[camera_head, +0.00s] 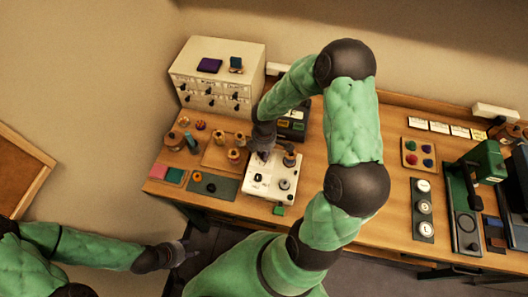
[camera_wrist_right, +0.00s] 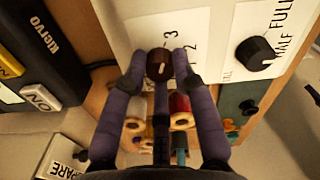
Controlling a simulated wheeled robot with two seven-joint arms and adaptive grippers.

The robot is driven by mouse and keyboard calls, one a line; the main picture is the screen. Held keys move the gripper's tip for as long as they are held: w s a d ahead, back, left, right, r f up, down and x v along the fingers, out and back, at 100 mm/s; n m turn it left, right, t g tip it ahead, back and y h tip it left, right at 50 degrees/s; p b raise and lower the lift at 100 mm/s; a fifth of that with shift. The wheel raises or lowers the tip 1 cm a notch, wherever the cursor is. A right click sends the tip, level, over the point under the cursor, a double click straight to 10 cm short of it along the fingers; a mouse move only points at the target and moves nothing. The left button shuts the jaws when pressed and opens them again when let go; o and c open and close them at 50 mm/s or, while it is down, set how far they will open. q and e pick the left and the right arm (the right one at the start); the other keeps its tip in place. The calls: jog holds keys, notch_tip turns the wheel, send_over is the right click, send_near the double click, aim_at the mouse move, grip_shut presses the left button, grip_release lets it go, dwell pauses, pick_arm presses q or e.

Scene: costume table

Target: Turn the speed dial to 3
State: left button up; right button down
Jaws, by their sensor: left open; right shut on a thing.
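The speed dial (camera_wrist_right: 159,64) is a small dark brown knob on a white panel (camera_wrist_right: 140,12) in the right wrist view. The numerals 3 and 2 are printed beside it. A pale mark shows on its face; I cannot tell surely which numeral it points to. My right gripper (camera_wrist_right: 159,72) has its two fingers closed on opposite sides of the dial. In the head view the right gripper (camera_head: 263,153) is over the back left of the white machine (camera_head: 262,186), hiding the dial. My left gripper (camera_head: 190,250) is open and empty, off the table's front edge.
A black knob (camera_wrist_right: 255,52) marked FULL and HALF sits on the same panel. A dark box (camera_head: 291,124) stands behind the machine, a white drawer cabinet (camera_head: 215,75) at the back left. Several spools (camera_head: 234,156) stand left of the machine.

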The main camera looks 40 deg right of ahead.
jog(key=c, duration=1)
grip_release()
notch_tip(320, 180, up, 12)
jog(key=shift+f, duration=0.1)
